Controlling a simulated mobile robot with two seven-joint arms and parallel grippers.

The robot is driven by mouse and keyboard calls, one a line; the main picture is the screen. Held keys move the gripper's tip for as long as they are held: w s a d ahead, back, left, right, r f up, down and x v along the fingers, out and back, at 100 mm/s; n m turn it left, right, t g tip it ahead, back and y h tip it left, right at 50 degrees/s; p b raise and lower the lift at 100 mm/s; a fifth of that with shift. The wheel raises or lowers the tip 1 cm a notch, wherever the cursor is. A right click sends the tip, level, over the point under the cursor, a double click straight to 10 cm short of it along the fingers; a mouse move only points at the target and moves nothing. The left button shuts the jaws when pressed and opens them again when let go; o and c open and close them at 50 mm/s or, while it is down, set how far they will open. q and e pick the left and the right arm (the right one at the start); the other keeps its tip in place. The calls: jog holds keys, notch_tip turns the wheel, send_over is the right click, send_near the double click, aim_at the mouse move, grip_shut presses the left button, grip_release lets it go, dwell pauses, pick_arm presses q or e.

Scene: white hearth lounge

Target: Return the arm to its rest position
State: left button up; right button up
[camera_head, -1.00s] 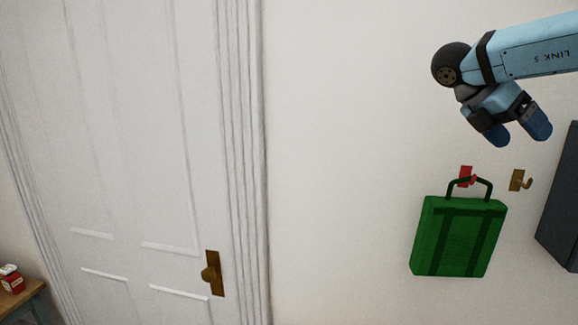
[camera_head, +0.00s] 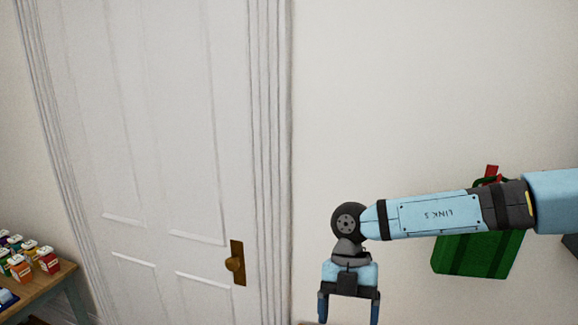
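My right arm comes in from the right edge, and its gripper (camera_head: 348,308) points downward in front of the white wall. Its two blue fingers are spread apart with nothing between them. A green bag (camera_head: 480,254) is on the wall at the right, below a red hook (camera_head: 492,170). My arm crosses in front of the bag's upper part and hides most of its handle. The gripper is to the left of the bag and apart from it in the picture. My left gripper is not in view.
A dark object (camera_head: 571,243) shows at the right edge. The wall between door and bag is bare.

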jog(key=s+a+f+n+g+y, duration=0.2)
jog(key=s+a+f+y, duration=0.15)
jog(key=s+a, duration=0.4)
jog(key=s+a+r+m+y, duration=0.2)
jog(key=a+r+y, duration=0.1)
jog(key=a+y, duration=0.5)
jog(key=s+a+r+m+y, duration=0.2)
jog(key=a+r+y, duration=0.1)
jog(key=a+y, duration=0.5)
jog(key=w+d+f+m+t+h, duration=0.4)
jog(key=d+f+m+t, duration=0.3)
jog(key=m+t, duration=0.45)
jog(key=w+d+f+m+t+h, duration=0.3)
jog(key=d+f+m+t, duration=0.4)
jog(key=m+t, duration=0.45)
jog(key=s+d+f+m+g+h, duration=0.2)
jog(key=s+d+f+h, duration=0.3)
jog(key=s+d+f, duration=0.2)
jog(key=s+d+f+m+g+h, duration=0.2)
jog(key=s+d+f+h, duration=0.3)
jog(key=s+d+f, duration=0.3)
jog(key=d+f, duration=0.4)
jog(key=f, duration=0.2)
jog(key=shift+f+m+g, duration=0.3)
jog(key=shift+f, duration=0.05)
